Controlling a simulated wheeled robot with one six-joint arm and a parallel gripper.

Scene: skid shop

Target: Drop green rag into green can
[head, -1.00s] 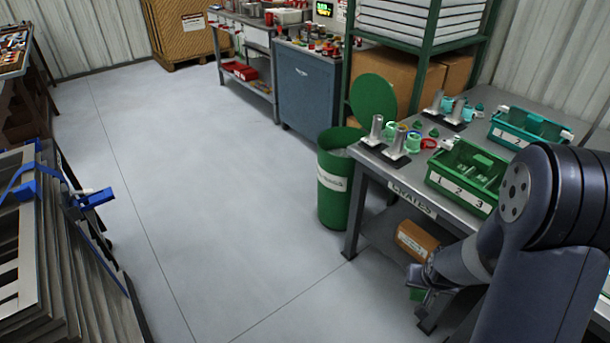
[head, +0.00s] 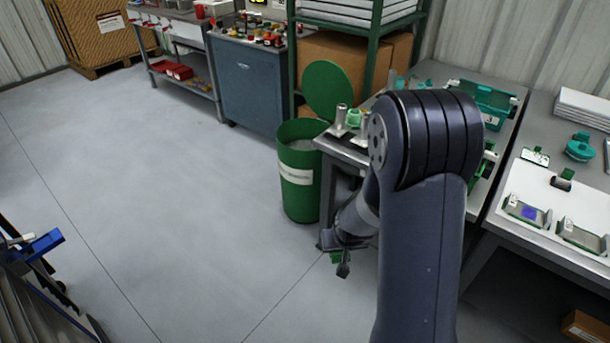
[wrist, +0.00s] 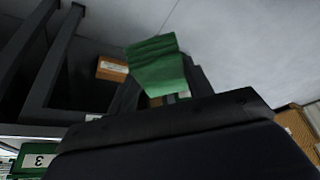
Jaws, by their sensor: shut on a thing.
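The green can (head: 300,190) stands on the floor left of the crate table, with a white label on its front. Its mouth is open and its round green lid (head: 333,90) is tilted up behind it. My gripper (head: 341,262) is low over the floor, right of and nearer than the can, beside the table. It is shut on the green rag (wrist: 157,65), which shows folded in the wrist view. The rag is outside the can.
The crate table (head: 335,152) stands right of the can, partly hidden by my arm. A white-topped bench (head: 545,195) with small trays is at right. A blue cabinet (head: 250,85) stands behind. A blue clamp (head: 35,248) juts in at left. The floor between is clear.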

